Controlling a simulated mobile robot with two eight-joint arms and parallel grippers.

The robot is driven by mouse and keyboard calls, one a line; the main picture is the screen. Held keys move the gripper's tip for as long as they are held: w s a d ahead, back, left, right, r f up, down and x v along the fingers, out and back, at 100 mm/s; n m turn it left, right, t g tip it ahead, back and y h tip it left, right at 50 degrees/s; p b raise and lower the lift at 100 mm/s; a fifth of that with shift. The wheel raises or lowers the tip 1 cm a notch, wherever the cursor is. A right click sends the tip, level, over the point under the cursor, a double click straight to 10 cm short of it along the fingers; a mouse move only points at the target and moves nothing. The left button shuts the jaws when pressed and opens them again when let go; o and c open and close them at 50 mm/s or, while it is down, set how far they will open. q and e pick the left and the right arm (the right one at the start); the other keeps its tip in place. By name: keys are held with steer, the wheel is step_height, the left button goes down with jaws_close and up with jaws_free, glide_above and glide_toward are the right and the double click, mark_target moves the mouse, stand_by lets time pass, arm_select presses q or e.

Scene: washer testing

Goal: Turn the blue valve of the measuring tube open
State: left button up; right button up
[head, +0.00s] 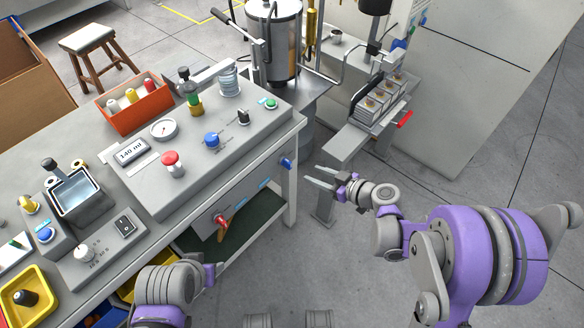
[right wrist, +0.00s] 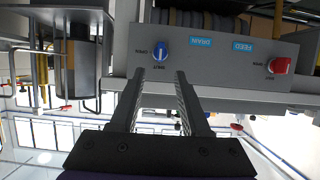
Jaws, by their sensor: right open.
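A blue valve knob (head: 287,163) sits on the front panel of the grey test bench, near its right end. In the right wrist view the same blue knob (right wrist: 160,49) shows beside a DRAIN label, with OPEN and SHUT marks around it. My right gripper (head: 311,176) is open and empty, just right of the blue knob and apart from it. In the right wrist view its two fingertips (right wrist: 160,77) point toward the knob with a gap between them.
A red knob (head: 221,220) beside a FEED label is farther left on the panel. Another blue knob (head: 211,139) and a red button (head: 171,159) are on the bench top. A metal stand with a red handle (head: 404,119) is beyond my right gripper.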

mark_target(291, 165)
steer(key=b+x, duration=0.1)
steer(key=x, duration=0.9)
steer(key=shift+w+a, duration=0.2)
jaws_close()
